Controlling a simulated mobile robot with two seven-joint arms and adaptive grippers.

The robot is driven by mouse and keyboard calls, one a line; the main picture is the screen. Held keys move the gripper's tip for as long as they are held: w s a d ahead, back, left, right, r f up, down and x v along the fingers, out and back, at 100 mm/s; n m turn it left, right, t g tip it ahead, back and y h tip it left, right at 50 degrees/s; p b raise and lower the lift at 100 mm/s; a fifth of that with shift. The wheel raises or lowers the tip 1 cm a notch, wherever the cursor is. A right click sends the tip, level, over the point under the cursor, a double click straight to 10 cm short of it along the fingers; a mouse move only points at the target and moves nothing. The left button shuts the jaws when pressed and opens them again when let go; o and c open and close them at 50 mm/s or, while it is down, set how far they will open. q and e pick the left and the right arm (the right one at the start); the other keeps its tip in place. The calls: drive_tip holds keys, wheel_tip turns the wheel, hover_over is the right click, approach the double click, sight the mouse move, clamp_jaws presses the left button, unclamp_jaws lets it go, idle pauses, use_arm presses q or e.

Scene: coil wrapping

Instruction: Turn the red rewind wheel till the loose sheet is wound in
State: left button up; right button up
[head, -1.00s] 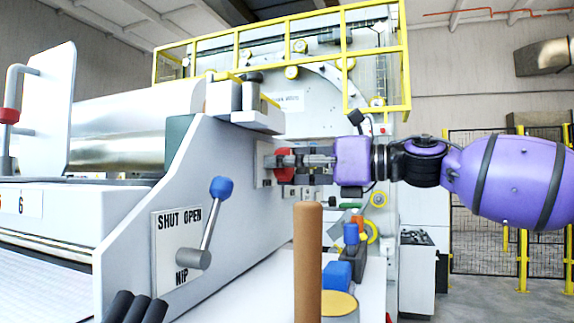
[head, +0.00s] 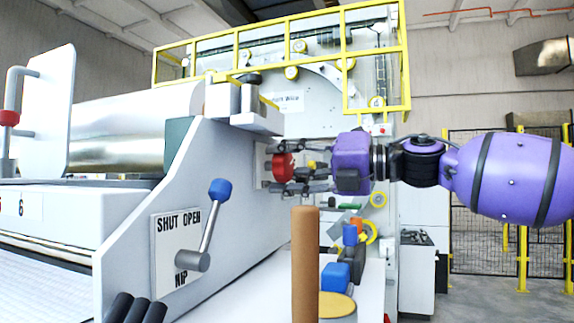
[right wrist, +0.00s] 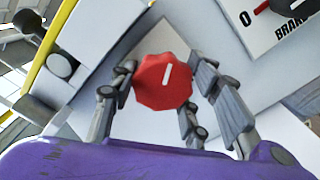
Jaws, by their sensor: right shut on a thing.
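The red rewind wheel (head: 283,167) is a small faceted knob on the side plate of the machine. In the right wrist view the red wheel (right wrist: 163,82) shows a white mark on its face. My right gripper (head: 296,171) is at the wheel, with one finger above and one below it. In the right wrist view its fingers (right wrist: 160,88) stand on both sides of the wheel, shut on it. The shiny metal coil (head: 118,133) lies behind the side plate. I cannot make out a loose end of sheet.
A nip lever with a blue knob (head: 219,190) stands out from the side plate, beside a SHUT OPEN label. A brown post (head: 305,260) rises in front. A blue block (head: 336,275) and a yellow-topped can (head: 337,305) are close below. A brake dial (right wrist: 270,5) is near the wheel.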

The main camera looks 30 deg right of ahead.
drive_tip(key=m, duration=0.3)
drive_tip(key=r+m, duration=0.1)
drive_tip(key=m, duration=0.2)
drive_tip(key=shift+m, duration=0.3)
drive_tip(key=m, duration=0.3)
drive_tip(key=m+p, duration=0.1)
drive_tip(key=m, duration=0.2)
drive_tip(key=shift+d+r, duration=0.15)
drive_tip(key=shift+d, duration=0.05)
drive_tip(key=o, duration=0.8)
drive_tip(key=shift+o, duration=1.4)
drive_tip(key=shift+w+a+f, duration=0.15)
drive_tip(key=shift+w+f, duration=0.05)
drive_tip(key=shift+w, duration=0.05)
drive_tip(key=shift+s+f, duration=0.1)
drive_tip(key=shift+f, duration=0.1)
drive_tip(key=shift+s, duration=0.15)
